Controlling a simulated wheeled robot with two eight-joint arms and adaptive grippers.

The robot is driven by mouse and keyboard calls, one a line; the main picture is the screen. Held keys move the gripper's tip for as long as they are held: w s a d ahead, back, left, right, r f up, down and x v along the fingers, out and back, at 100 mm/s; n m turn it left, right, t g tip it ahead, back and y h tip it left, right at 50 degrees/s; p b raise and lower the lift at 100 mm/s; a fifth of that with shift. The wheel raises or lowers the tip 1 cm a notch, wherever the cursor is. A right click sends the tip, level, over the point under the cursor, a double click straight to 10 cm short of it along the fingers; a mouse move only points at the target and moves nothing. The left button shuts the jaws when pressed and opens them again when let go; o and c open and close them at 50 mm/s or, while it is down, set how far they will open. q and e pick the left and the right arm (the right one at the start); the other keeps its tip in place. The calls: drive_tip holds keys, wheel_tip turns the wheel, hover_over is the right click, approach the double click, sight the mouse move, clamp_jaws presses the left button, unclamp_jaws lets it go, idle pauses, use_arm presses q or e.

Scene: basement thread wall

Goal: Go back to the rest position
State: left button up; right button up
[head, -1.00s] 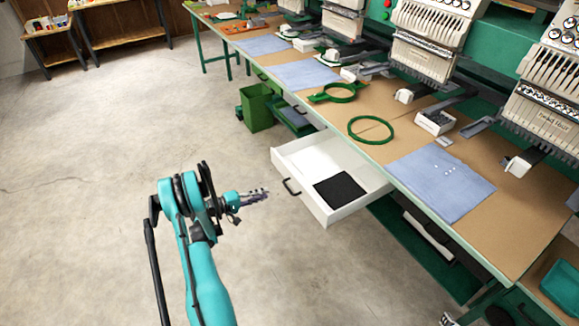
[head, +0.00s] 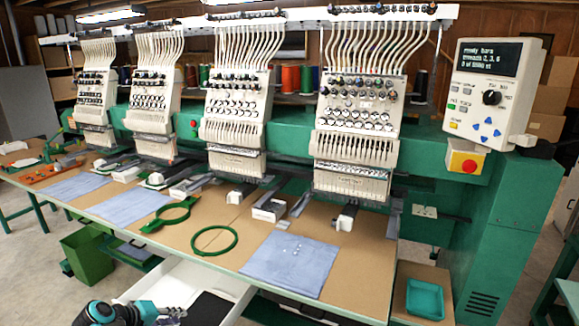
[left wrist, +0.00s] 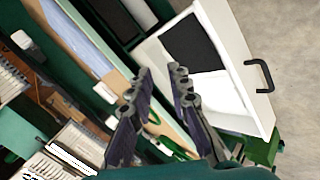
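My left gripper (head: 174,312) is at the bottom edge of the head view, in front of the pulled-out white drawer (head: 232,284). In the left wrist view its two dark fingers (left wrist: 160,72) are apart with nothing between them. The drawer also shows there, open, with its black handle (left wrist: 262,76) and a black pad (left wrist: 190,48) inside. The gripper is apart from the handle in that view. My right gripper is not in view.
A long table (head: 348,262) bears blue cloths (head: 291,262), green hoops (head: 214,240) and a row of embroidery heads (head: 357,130). A control panel (head: 492,90) stands at right. A green bin (head: 86,256) stands on the floor at left, with bare floor near it.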

use_arm(q)
drive_tip(key=s+d+r+m+g+y, duration=0.2)
drive_tip(key=s+d+r+m, duration=0.25)
drive_tip(key=s+d, duration=0.55)
drive_tip(key=s+d+m+t+y, duration=0.1)
drive_tip(key=s+d, duration=0.4)
drive_tip(key=s, duration=0.6)
drive_tip(key=r+m+y, duration=0.1)
drive_tip(key=m, duration=0.1)
drive_tip(key=shift+s+d+m, duration=0.15)
drive_tip(key=shift+s+m, duration=0.1)
drive_tip(key=shift+m, duration=0.1)
